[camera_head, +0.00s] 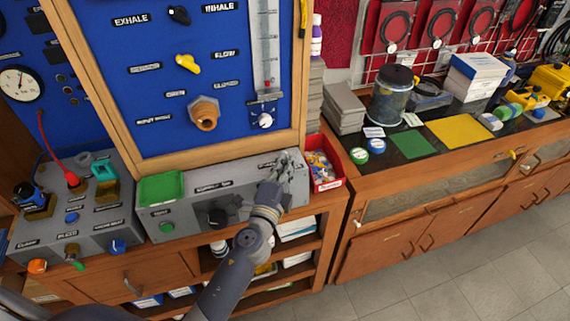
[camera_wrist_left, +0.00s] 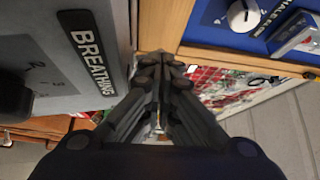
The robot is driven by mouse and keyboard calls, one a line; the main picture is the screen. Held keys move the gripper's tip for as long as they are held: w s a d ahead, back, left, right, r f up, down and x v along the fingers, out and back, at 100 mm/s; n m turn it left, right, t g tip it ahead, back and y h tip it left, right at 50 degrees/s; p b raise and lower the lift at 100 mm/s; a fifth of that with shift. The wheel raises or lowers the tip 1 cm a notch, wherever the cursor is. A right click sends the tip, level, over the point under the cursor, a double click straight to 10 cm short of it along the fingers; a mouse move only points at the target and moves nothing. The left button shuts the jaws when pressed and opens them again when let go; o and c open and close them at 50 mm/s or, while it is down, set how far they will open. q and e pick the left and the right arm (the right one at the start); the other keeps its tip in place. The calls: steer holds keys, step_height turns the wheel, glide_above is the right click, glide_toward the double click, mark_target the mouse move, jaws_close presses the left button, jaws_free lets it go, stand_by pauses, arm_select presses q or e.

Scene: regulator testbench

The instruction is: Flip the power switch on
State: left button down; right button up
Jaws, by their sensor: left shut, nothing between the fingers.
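My left gripper (camera_head: 283,170) is at the right end of the grey control box (camera_head: 203,195) under the blue panel, its fingers pointing away from me. In the left wrist view the fingers (camera_wrist_left: 162,62) are closed together, with nothing between them. The grey box face (camera_wrist_left: 45,62), with a "BREATHING" label, is left of the fingers there. I cannot make out a power switch in either view; the gripper covers part of the box's right end. I cannot tell whether the fingertips touch the box. My right gripper is not in view.
The wood-framed blue panel (camera_head: 222,105) with knobs stands behind the box. A black knob (camera_head: 217,217) and a green button (camera_head: 167,228) are on the box front. A red bin (camera_head: 325,181) stands just right of the gripper. A second grey box (camera_head: 75,222) is at left.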

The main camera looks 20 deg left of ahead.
arm_select(q)
steer(key=shift+w+d+r, duration=0.2)
steer(key=shift+d+r, duration=0.1)
steer(key=shift+d, duration=0.05)
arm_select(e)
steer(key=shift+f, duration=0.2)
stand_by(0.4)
arm_select(q)
steer(key=shift+w+d+b, duration=0.35)
steer(key=shift+d+b, duration=0.1)
steer(key=shift+b, duration=0.1)
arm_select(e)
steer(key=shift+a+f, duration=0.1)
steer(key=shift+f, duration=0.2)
arm_select(q)
steer(key=shift+r, duration=0.1)
